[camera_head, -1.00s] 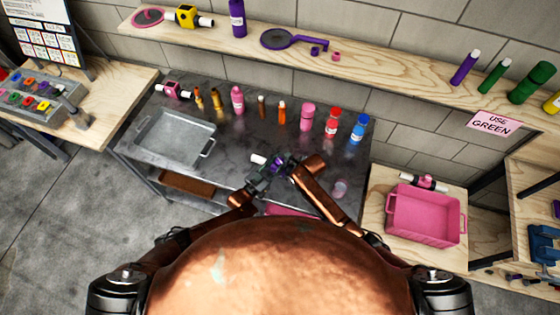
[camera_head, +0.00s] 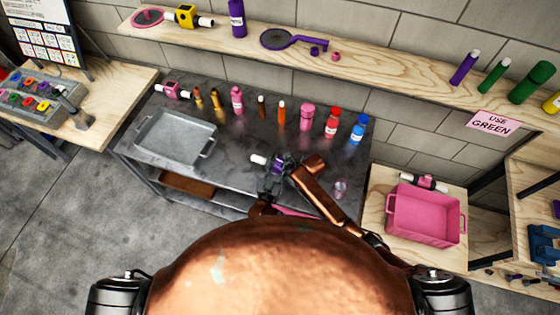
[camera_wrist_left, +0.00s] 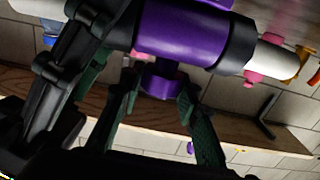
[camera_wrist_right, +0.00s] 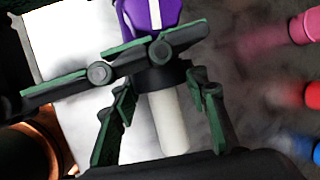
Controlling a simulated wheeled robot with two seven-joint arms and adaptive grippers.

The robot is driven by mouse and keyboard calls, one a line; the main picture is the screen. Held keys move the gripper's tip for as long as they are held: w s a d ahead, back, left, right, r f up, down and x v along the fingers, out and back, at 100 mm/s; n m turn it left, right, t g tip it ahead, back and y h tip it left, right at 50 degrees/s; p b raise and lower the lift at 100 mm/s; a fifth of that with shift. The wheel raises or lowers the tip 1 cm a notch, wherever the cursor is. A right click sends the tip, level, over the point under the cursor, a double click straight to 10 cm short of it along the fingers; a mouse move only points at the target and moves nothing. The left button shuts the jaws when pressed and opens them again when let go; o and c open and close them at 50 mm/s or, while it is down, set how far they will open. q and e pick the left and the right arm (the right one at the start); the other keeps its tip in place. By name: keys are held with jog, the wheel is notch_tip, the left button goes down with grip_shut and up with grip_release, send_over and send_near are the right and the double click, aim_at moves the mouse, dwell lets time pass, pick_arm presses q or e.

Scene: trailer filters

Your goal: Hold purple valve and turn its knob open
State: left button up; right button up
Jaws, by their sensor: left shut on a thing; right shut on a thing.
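The purple valve (camera_head: 277,166) is held above the front of the dark metal table in the head view. In the left wrist view its purple body (camera_wrist_left: 180,30) has black collars and a white pipe end on the right, with a round purple knob (camera_wrist_left: 160,82) below. My left gripper (camera_wrist_left: 160,108) has its fingers on both sides of the knob, shut on it. My right gripper (camera_wrist_right: 162,105) is shut on the valve's end, around the black collar and white pipe. In the head view my right gripper (camera_head: 288,168) partly hides the valve; the left gripper's fingers are hard to make out.
Several bottles, including a blue one (camera_head: 358,130), stand along the back of the dark table (camera_head: 225,175). A grey tray (camera_head: 175,112) lies on its left. A pink bin (camera_head: 425,235) stands on the wooden table at right. A wooden shelf (camera_head: 370,68) runs behind.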

pick_arm(q)
jog(key=shift+d+r, duration=0.1)
jog(key=shift+r, duration=0.05)
jog(key=o, duration=0.9)
jog(key=shift+c, duration=0.2)
jog(key=o, duration=0.4)
jog(key=shift+c, duration=0.2)
jog(key=shift+s, duration=0.1)
jog(key=v, duration=1.2)
